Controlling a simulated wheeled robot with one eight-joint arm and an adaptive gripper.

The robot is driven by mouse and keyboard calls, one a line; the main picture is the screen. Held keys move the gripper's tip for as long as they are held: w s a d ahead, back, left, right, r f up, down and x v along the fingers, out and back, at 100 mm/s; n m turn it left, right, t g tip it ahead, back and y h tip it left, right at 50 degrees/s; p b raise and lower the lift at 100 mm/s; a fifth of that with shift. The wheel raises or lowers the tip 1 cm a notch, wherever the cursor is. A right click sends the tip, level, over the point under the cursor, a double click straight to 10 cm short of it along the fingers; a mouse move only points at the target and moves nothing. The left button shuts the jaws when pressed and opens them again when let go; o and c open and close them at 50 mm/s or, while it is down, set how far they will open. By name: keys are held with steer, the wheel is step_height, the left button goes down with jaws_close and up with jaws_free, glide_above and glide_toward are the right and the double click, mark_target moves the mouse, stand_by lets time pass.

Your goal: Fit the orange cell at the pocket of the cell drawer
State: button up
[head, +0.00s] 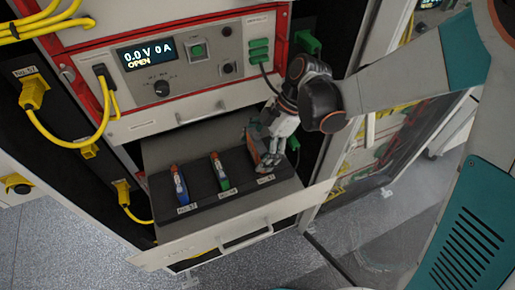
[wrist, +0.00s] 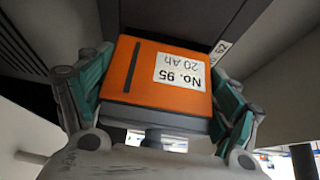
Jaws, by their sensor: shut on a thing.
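The orange cell (wrist: 145,75) fills the middle of the wrist view, with a white label reading No. 95, 20 Ah. My gripper (head: 270,157) is shut on it, one teal-padded finger on each side. In the head view the orange cell (head: 252,142) is partly hidden by my gripper and stands at the right end of the open cell drawer (head: 215,242), behind a white label (head: 266,179). The pocket there is hidden, so I cannot tell how deep the cell sits.
A blue cell (head: 181,189) and a green cell (head: 221,175) with orange tops stand to the left in the drawer, each behind a label. The cycler panel (head: 215,55) above reads 0.0 V 0 A OPEN. Yellow cables (head: 85,135) hang at the left.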

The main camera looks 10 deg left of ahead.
steer(key=shift+f+b, duration=1.15)
steer(key=shift+f, duration=0.15)
stand_by(0.7)
